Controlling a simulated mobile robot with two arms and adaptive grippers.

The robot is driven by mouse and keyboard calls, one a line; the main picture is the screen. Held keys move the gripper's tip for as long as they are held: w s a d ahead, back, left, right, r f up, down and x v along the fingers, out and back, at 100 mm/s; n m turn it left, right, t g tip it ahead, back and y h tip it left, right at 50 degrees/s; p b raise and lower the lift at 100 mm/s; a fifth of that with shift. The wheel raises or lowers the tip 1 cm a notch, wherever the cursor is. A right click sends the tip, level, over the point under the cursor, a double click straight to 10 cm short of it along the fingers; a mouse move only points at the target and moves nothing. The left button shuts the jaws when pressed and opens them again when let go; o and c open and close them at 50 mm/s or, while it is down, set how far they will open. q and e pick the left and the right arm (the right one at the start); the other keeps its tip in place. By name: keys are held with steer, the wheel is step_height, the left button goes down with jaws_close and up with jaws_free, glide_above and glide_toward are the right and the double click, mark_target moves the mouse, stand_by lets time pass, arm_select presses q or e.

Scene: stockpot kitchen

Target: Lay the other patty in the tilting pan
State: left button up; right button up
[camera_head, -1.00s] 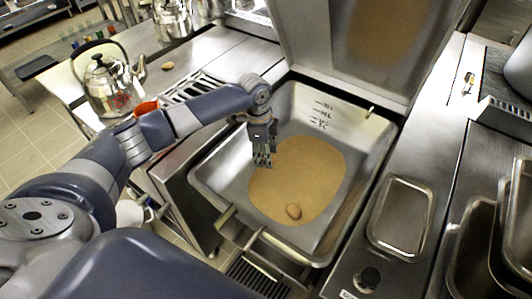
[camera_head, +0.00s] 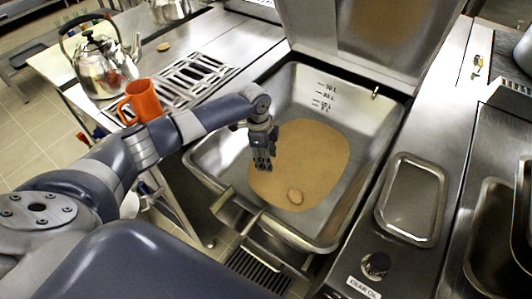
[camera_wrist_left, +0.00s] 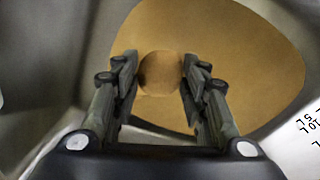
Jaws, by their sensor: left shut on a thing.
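The tilting pan (camera_head: 222,158) is a wide steel basin with its lid raised and a tan patch on its floor. My left gripper (camera_head: 263,166) is over the left part of the pan, behind and left of that patty, fingers pointing down. In the left wrist view, my left gripper (camera_wrist_left: 158,72) is shut on a round brown patty (camera_wrist_left: 160,73) between its fingertips, with the tan patch behind it. The head view does not clearly show the held patty. My right gripper is not in view.
An orange mug (camera_head: 144,100) stands on the counter beside my left arm, with a steel kettle (camera_head: 98,68) behind it. A small tan round thing (camera_head: 163,46) lies on the far counter. A shallow steel tray (camera_head: 411,199) sits right of the pan.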

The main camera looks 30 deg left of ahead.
arm_select(q)
steer(key=shift+f+b, duration=2.45)
steer(key=shift+f, duration=2.05)
steer(key=o, duration=1.1)
steer(key=shift+o, duration=0.2)
steer(key=r, duration=0.4)
steer(key=a+r, duration=0.1)
steer(key=r, duration=0.7)
steer(key=shift+s+a, duration=0.2)
steer(key=shift+s, duration=0.05)
